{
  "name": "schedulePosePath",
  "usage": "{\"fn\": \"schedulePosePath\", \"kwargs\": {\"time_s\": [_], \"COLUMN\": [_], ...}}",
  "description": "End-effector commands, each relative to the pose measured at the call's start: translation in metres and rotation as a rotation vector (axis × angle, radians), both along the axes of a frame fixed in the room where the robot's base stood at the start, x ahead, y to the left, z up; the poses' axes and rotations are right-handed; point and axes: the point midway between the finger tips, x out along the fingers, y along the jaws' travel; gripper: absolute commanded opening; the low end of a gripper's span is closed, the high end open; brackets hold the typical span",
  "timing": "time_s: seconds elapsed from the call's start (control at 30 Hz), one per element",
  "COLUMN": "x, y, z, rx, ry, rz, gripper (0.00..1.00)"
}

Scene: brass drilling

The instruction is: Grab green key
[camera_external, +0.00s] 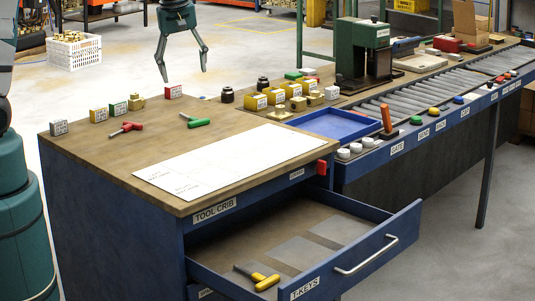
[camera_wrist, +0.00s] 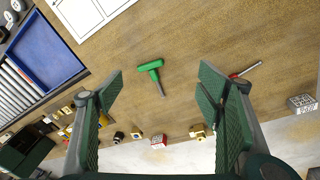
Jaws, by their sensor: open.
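The green key (camera_external: 196,121) is a T-shaped key with a green handle and a thin metal shaft. In the wrist view the green key (camera_wrist: 151,67) lies between and beyond the fingertips, handle at the top and shaft pointing down. My gripper (camera_external: 184,76) is open and empty, high above the far side of the bench. In the wrist view my gripper (camera_wrist: 160,80) has its fingers wide apart, touching nothing.
A red key (camera_external: 127,128) lies left of the green key. Several small labelled blocks and fittings line the far edge. A white sheet (camera_external: 235,160) covers the front, near a blue tray (camera_external: 335,124). The drawer (camera_external: 300,245) is open with a yellow key (camera_external: 260,277) inside.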

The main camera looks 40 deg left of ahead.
Motion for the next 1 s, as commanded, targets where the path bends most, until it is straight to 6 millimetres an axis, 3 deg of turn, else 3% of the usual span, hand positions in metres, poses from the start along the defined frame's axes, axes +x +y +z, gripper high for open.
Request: {"fn": "schedulePosePath", "kwargs": {"time_s": [0.5,0.8,1.0], "x": [0.054,0.073,0.078], "y": [0.029,0.043,0.047], "z": [-0.054,-0.087,-0.098], "rx": [-0.036,-0.047,-0.050], "ry": [0.094,0.141,0.154], "rz": [0.223,0.334,0.365], "gripper": [0.66,0.66,0.66]}}
